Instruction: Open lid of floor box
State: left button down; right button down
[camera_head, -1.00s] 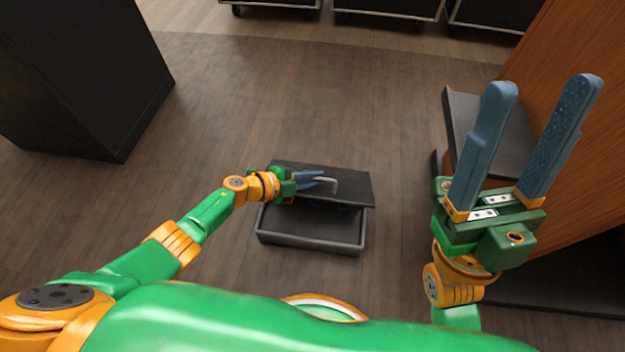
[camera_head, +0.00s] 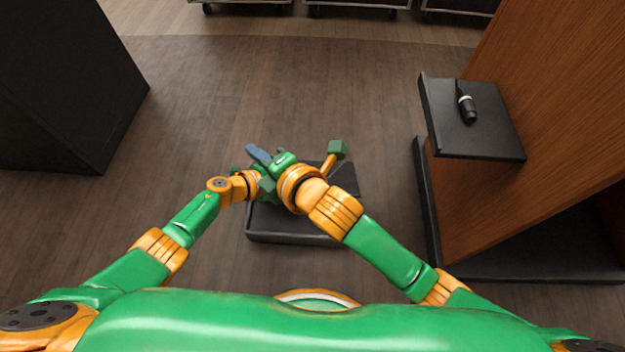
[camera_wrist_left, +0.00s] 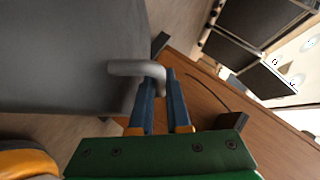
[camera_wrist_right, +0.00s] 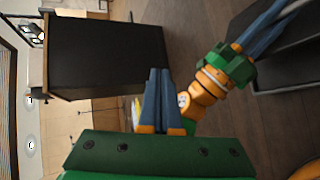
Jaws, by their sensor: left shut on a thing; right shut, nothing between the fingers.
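The dark floor box (camera_head: 293,238) is on the floor at the centre of the head view. Its grey lid (camera_head: 345,178) appears raised and tilted at the back, though my arms cover much of it. In the left wrist view the lid (camera_wrist_left: 65,50) fills the left side, with a grey bent handle (camera_wrist_left: 135,69). My left gripper (camera_wrist_left: 161,85) is shut on that handle. My right gripper (camera_head: 256,153) is above the box, close beside the left one. Its fingers (camera_wrist_right: 159,80) are shut and empty. My left gripper (camera_wrist_right: 275,28) also shows in the right wrist view.
A wooden stand (camera_head: 500,195) with a black shelf (camera_head: 470,145) is at the right; a dark microphone-like object (camera_head: 466,105) lies on the shelf. A large black cabinet (camera_head: 60,80) stands at the left. Wheeled cases line the back. Open floor lies beyond the box.

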jog(key=d+f+n+g+h, duration=0.2)
jog(key=d+f+n+h, duration=0.6)
jog(key=d+f+h, duration=0.15)
jog(key=x, duration=0.6)
jog(key=s+x, duration=0.1)
jog(key=x, duration=0.2)
jog(key=shift+w+d+f, duration=0.1)
jog(key=shift+w+f, duration=0.15)
jog(key=shift+f, duration=0.3)
jog(key=shift+w+r, duration=0.55)
jog(key=shift+w, duration=0.05)
pick_arm(q)
jog(key=c, duration=1.2)
grip_release()
jog(key=shift+s+f, duration=0.1)
jog(key=shift+o, duration=0.2)
